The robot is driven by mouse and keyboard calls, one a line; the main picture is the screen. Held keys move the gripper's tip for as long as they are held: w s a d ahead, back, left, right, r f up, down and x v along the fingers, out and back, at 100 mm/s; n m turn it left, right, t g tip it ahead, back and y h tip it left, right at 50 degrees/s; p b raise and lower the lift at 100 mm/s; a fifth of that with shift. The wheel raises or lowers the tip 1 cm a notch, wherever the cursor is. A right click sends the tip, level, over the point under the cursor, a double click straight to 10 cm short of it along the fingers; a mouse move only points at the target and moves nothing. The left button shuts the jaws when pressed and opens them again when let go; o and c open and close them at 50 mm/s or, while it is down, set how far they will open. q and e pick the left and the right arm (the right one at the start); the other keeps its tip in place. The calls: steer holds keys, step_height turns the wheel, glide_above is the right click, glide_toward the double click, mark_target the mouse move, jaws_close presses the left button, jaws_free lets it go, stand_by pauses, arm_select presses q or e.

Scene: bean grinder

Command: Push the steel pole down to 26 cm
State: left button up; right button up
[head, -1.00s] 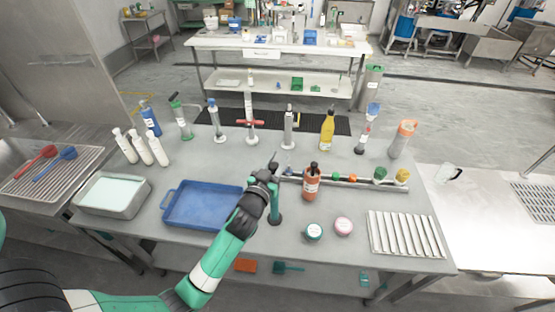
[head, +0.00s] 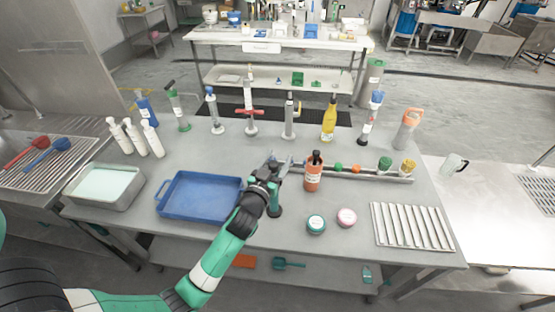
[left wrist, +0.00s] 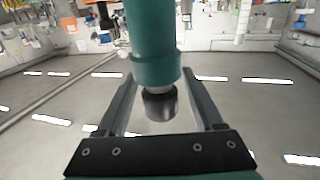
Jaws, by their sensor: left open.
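A teal upright stand (head: 275,209) stands on the grey table, right of the blue tray. In the left wrist view it is a thick teal tube (left wrist: 153,38) with a collar. A short, dark, shiny metal piece (left wrist: 160,105), apparently the steel pole, protrudes from the collar. My left gripper (head: 279,165) is at the top of the stand. It is open, with one finger on each side of the metal piece in the left wrist view (left wrist: 160,98). I cannot tell whether they touch. The arm hides part of the stand. My right gripper is not in view.
An orange bottle (head: 314,173) stands close to the right of my gripper, before a long rail (head: 345,173). The blue tray (head: 166,210) lies left. Two small round jars (head: 316,224) and a ribbed rack (head: 412,226) are at right. Several pump-like tools stand along the back.

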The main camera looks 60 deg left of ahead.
arm_select(q)
steer(key=shift+d, duration=0.1)
steer(key=v, duration=1.1)
steer(key=shift+s+d, duration=0.2)
